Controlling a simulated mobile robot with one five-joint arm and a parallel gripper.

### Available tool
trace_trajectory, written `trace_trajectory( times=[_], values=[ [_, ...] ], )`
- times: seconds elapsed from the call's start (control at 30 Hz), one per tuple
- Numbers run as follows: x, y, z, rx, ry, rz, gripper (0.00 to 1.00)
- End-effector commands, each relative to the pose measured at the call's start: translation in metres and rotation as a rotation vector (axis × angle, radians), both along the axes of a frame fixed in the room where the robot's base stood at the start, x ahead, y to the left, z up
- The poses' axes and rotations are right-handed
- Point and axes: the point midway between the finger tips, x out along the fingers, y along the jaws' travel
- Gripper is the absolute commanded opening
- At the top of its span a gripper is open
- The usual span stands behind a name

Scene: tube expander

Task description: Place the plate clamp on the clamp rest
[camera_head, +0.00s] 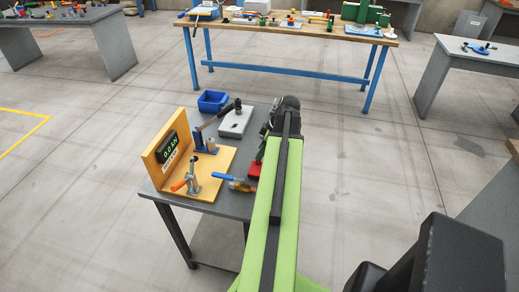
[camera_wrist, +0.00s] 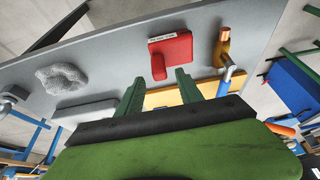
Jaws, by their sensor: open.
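In the wrist view a red flat piece (camera_wrist: 176,48) with a small white label lies on the grey table. A rounded red part (camera_wrist: 158,68) sticks out of its near side. I cannot read the label or tell whether this is the plate clamp or the clamp rest. My gripper (camera_wrist: 158,78) is open, its two green fingers apart with nothing visible held between them, close to the rounded red part. In the head view red shows (camera_head: 255,168) just left of my arm, which hides part of the table and most of my gripper.
The grey table (camera_head: 226,205) holds a yellow fixture (camera_head: 217,181) with a display, and a light block (camera_head: 235,122). A blue-handled tool (camera_head: 224,177) lies near the red piece. A grey lump (camera_wrist: 62,78) is left in the wrist view. A blue bin (camera_head: 212,101) is behind.

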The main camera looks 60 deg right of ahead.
Motion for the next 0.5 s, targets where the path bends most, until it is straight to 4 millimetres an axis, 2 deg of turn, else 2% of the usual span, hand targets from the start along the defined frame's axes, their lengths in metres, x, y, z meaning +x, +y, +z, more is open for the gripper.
trace_trajectory(
  times=[0.03, 0.23, 0.33, 0.5],
  values=[
    [-0.004, -0.001, 0.023, 0.000, 0.000, -0.001, 0.43],
    [-0.021, -0.007, 0.066, 0.000, 0.000, -0.001, 0.43],
    [-0.027, -0.009, 0.077, -0.001, 0.000, -0.001, 0.43],
    [-0.030, -0.010, 0.079, 0.000, 0.000, 0.000, 0.43]
  ],
)
